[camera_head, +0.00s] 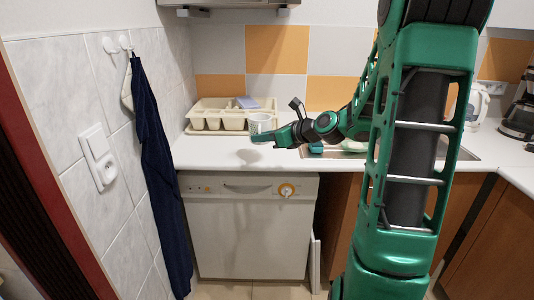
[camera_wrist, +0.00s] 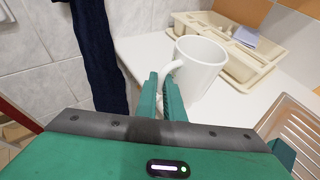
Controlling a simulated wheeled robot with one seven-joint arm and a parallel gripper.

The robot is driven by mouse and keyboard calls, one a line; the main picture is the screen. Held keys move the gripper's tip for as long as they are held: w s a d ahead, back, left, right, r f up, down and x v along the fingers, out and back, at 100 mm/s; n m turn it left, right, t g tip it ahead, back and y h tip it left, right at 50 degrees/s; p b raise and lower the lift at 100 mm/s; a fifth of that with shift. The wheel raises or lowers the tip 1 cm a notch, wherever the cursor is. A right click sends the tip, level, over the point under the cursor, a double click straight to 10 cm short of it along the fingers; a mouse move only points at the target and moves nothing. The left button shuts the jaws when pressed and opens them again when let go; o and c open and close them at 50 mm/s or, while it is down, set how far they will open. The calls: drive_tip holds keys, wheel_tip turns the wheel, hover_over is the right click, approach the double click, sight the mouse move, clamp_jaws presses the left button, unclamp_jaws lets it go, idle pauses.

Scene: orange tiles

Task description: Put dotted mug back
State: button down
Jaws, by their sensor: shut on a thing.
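A white mug (camera_head: 260,124) shows in the head view; its marking is too small to make out there. In the wrist view the mug (camera_wrist: 196,68) is upright, and the side facing that camera looks plain white. My gripper (camera_head: 264,137) reaches in from the right, and its two green fingers (camera_wrist: 163,88) are shut on the mug's handle. The mug is held above the white counter (camera_head: 215,152), with a shadow below it. The fingers hide part of the handle.
A cream dish rack (camera_head: 206,123) with a bluish sponge-like item (camera_head: 247,102) stands behind the mug against the tiles. A metal sink (camera_head: 455,153) lies to the right. A dark blue towel (camera_head: 158,160) hangs at the left wall. The front left counter is clear.

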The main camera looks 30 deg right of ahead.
drive_tip(key=w+d+f, duration=0.1)
drive_tip(key=d, duration=0.1)
drive_tip(key=w+d+f, duration=0.3)
drive_tip(key=d, duration=0.1)
drive_tip(key=shift+w+d+f, duration=0.15)
drive_tip(key=shift+w+f, duration=0.15)
drive_tip(key=shift+f, duration=2.05)
drive_tip(key=c, duration=1.9)
unclamp_jaws()
drive_tip(key=shift+f, duration=0.1)
drive_tip(key=shift+o, duration=0.2)
